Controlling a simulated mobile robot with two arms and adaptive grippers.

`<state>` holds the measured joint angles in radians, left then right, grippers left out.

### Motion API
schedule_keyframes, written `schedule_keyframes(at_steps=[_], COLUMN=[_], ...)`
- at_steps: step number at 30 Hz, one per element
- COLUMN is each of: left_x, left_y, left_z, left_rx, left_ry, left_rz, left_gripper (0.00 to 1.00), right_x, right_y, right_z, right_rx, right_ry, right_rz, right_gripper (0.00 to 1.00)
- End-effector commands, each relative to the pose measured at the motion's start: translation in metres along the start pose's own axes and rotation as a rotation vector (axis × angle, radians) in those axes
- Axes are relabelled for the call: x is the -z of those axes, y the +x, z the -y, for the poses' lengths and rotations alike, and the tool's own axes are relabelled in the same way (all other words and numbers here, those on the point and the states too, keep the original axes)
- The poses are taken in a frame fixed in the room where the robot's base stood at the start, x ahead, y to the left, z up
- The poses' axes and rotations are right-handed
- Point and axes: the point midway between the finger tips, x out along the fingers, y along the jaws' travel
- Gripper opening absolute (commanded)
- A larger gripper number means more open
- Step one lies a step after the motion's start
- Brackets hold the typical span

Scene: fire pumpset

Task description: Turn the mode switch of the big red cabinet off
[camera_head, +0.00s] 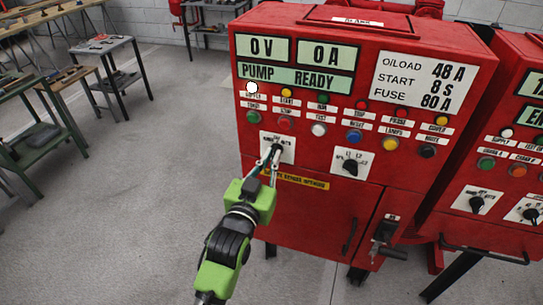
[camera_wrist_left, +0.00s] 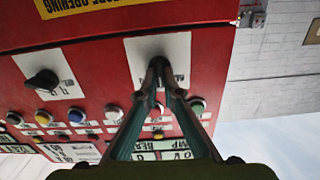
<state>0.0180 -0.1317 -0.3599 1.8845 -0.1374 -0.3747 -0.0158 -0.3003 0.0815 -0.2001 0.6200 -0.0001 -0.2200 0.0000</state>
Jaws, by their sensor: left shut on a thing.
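The big red cabinet (camera_head: 310,215) stands in the middle of the head view, with two black rotary switches on white plates. The left switch, which seems to be the mode switch (camera_head: 277,150), sits under the rows of buttons; its plate lettering is too small to read fully. My green left gripper (camera_head: 273,158) reaches it from below and is shut on its knob. The upside-down left wrist view shows the two fingertips (camera_wrist_left: 160,72) meeting over the knob, in front of the switch plate (camera_wrist_left: 182,55). The knob is mostly hidden by the fingers. My right gripper is not in view.
The second rotary switch (camera_head: 350,167) is to the right, clear of my gripper. Coloured buttons, including a green one (camera_head: 253,117), lie above. A handle (camera_head: 386,232) juts out lower right. Another red cabinet (camera_head: 500,160) stands at the right. The floor left is clear up to the workbenches.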

Motion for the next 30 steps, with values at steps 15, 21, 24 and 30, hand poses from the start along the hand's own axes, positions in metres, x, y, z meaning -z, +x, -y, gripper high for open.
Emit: schedule_keyframes(at_steps=[15, 21, 24, 30], left_x=[-0.0001, -0.0002, -0.0002, -0.0006], left_y=[0.0, 0.0, 0.0, -0.0027], left_z=[0.0002, 0.0002, 0.0002, 0.0002], left_rx=[0.0, 0.0, 0.0, 0.0], left_ry=[-0.028, -0.027, -0.027, -0.027], left_rz=[0.0, 0.0, 0.0, 0.001], left_gripper=[0.0, 0.24, 0.24, 0.24], right_x=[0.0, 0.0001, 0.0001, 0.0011], right_y=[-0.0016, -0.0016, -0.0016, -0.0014], right_z=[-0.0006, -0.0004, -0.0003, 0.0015], right_rx=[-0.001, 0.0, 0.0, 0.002], right_ry=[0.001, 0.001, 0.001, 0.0], right_rz=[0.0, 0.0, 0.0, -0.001], right_gripper=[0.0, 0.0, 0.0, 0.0])
